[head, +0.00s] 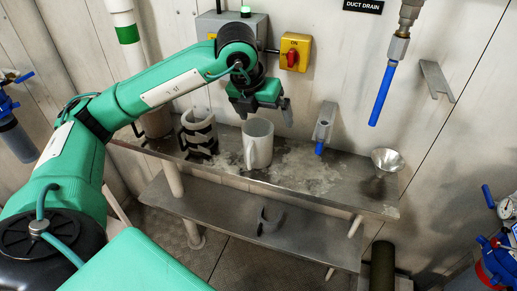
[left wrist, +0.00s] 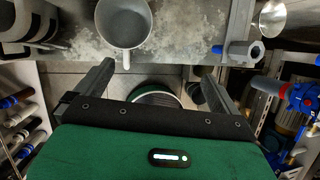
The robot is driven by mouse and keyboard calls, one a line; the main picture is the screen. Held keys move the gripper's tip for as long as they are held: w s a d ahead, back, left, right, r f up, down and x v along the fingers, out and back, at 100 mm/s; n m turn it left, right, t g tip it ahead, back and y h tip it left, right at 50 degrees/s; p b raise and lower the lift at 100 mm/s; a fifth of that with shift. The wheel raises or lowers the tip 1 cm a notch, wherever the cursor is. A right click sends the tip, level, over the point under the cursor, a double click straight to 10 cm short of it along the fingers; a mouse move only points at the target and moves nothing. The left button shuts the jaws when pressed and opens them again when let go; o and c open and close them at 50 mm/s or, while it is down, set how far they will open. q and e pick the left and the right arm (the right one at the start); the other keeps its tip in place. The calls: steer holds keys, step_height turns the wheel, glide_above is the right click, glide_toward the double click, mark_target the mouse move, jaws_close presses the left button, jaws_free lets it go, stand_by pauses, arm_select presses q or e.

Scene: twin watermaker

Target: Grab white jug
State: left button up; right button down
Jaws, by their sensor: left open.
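The white jug (head: 258,143) stands upright on the upper metal shelf, near the middle of the head view. Its handle faces left and toward the front. My left gripper (head: 266,114) is above the jug, open and empty. In the left wrist view the jug (left wrist: 122,22) shows from above at the top, beyond the fingertips and left of the middle between them. The fingers of my left gripper (left wrist: 158,68) are apart with nothing between them. The jug and the fingers look apart. My right gripper is not in view.
A black-and-white patterned container (head: 198,133) stands just left of the jug. A blue-tipped spout (head: 323,128) and a metal funnel (head: 387,160) are to the right. A yellow-and-red switch (head: 295,52) is on the wall behind. A lower shelf (head: 225,214) runs beneath.

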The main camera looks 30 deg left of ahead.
arm_select(q)
steer(key=a+r+n+y, duration=0.1)
steer(key=a+r+y, duration=0.1)
steer(key=a, duration=0.2)
steer(key=p, duration=0.3)
glide_toward(256, 131)
steer(key=f, duration=0.1)
steer(key=d+f, duration=0.1)
steer(key=f, duration=0.1)
steer(key=s+d+f, duration=0.1)
steer(key=shift+d+f, duration=0.1)
steer(key=shift+f, duration=0.25)
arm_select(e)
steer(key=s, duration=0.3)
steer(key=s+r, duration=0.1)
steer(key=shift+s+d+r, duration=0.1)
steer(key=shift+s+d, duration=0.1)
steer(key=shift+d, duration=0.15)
arm_select(q)
steer(key=shift+s, duration=0.1)
steer(key=shift+c, duration=0.4)
steer(key=c, duration=1.2)
steer(key=shift+r, duration=0.1)
